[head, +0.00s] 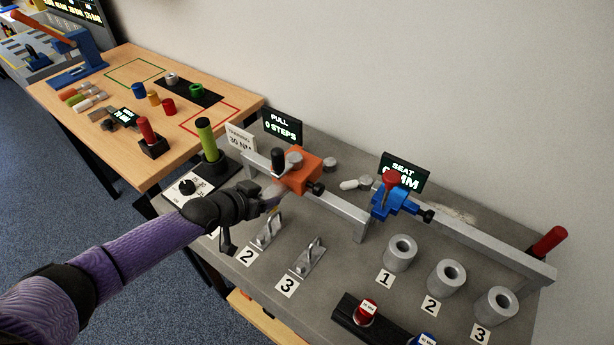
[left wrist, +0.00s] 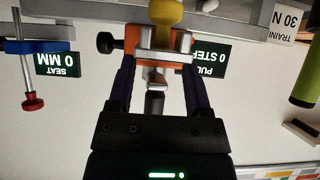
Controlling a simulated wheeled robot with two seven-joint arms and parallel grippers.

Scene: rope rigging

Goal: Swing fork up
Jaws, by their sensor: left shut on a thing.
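My left gripper (head: 268,193) reaches in from the left and is at the front of the orange block (head: 297,171), which sits on a grey rail. In the left wrist view, which is upside down, its two fingers (left wrist: 158,62) stand on both sides of a silver metal fork (left wrist: 163,42), shut on it. The orange block shows behind the fork, with a black knob (left wrist: 105,42) at its side. A yellow piece (left wrist: 166,12) shows at the fork's lower end. In the head view the gripper hides most of the fork. My right gripper is not in view.
A blue clamp (head: 395,200) with a red knob sits farther right on the rail. Grey rings (head: 400,252) and metal brackets (head: 308,257) stand in front of it. A green-handled tool (head: 207,138) stands upright left of the block. Signs (head: 282,126) stand behind.

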